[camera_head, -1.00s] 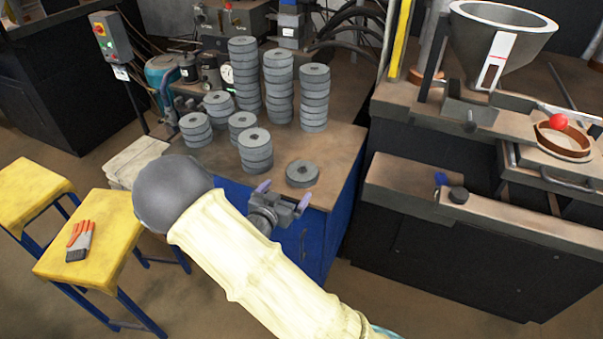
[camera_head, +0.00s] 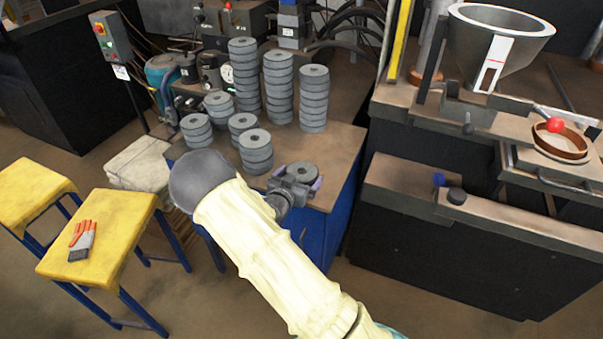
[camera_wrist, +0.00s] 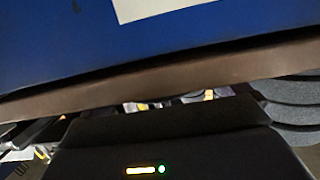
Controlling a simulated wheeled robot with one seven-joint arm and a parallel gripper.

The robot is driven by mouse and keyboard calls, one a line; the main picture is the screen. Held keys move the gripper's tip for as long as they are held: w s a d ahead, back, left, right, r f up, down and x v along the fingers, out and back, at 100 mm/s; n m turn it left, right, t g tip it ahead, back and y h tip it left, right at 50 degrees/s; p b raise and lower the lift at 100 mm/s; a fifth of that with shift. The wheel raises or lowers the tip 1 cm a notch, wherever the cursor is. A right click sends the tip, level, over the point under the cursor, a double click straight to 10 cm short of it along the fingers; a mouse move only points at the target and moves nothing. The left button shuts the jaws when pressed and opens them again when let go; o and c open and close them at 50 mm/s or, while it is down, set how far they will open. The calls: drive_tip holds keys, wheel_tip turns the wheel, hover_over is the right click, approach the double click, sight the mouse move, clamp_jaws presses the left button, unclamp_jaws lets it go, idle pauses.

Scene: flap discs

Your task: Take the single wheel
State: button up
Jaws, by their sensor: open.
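The single wheel (camera_head: 303,171) is a grey disc with a centre hole, lying flat on its own near the front right of the brown bench top (camera_head: 335,150). My gripper (camera_head: 298,178) is open at the near side of this wheel. Its purple-grey fingertips show to the left and right of the wheel's near part. I cannot tell whether they touch it or how high they are. The gripper hides the wheel's near edge. In the wrist view, the dark gripper body fills the bottom, and I cannot make out the single wheel.
A short stack of wheels (camera_head: 256,153) stands close left of the single wheel. Taller stacks (camera_head: 313,100) stand behind. The wrist view shows grey stacked discs (camera_wrist: 290,100) at the right and the bench's blue side (camera_wrist: 60,45). A black machine (camera_head: 440,235) stands to the right.

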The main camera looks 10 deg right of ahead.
sight(302, 171)
drive_tip(key=shift+x, duration=1.2)
drive_tip(key=shift+r, duration=0.15)
drive_tip(key=c, duration=1.1)
drive_tip(key=shift+r, duration=0.1)
wheel_tip(302, 171, up, 10)
drive_tip(key=shift+f, duration=0.1)
